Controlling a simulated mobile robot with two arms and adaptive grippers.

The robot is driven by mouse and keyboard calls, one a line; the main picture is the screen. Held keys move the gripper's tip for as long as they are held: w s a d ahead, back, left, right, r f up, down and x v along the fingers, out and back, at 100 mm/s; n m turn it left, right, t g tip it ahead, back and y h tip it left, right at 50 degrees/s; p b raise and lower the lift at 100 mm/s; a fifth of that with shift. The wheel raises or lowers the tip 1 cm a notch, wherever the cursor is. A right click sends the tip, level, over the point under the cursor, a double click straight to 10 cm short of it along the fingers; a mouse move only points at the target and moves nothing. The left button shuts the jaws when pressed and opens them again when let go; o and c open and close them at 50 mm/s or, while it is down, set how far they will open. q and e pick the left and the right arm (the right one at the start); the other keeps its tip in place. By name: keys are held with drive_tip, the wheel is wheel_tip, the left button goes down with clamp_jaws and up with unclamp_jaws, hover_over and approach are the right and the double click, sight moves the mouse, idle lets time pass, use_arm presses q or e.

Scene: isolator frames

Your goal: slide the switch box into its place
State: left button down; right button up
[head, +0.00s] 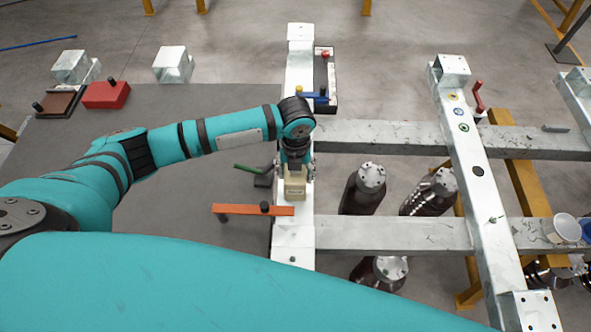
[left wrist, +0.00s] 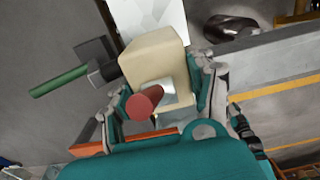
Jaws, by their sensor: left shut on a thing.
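The switch box (head: 294,190) is a small beige block at the near end of my left gripper (head: 295,174), over the pale left steel beam (head: 294,234). In the left wrist view the box (left wrist: 154,57) sits between the two fingers, and my left gripper (left wrist: 167,94) is shut on it. A red knob (left wrist: 145,102) and a light metal face show on the box's near side. Whether the box touches the beam cannot be told. Its place is not clearly visible. My right gripper is not in view.
Cross beams (head: 400,135) run right, with dark cylinders (head: 364,190) below.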

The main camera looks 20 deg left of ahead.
sight(295, 186)
use_arm(q)
drive_tip(key=shift+s, duration=0.1)
idle(0.5)
drive_tip(key=shift+s+d+p, duration=0.2)
drive_tip(key=shift+s+p, duration=0.3)
drive_tip(key=shift+s, duration=0.05)
drive_tip(key=shift+s+d+p, duration=0.2)
drive_tip(key=shift+s+p, duration=0.25)
drive_tip(key=shift+s, duration=0.1)
drive_tip(key=shift+s+d+p, duration=0.2)
drive_tip(key=shift+s+p, duration=0.25)
drive_tip(key=shift+s, duration=0.2)
drive_tip(key=shift+s+d+p, duration=0.15)
drive_tip(key=shift+s+p, duration=0.25)
drive_tip(key=shift+s, duration=0.2)
drive_tip(key=shift+p, duration=0.3)
idle(0.5)
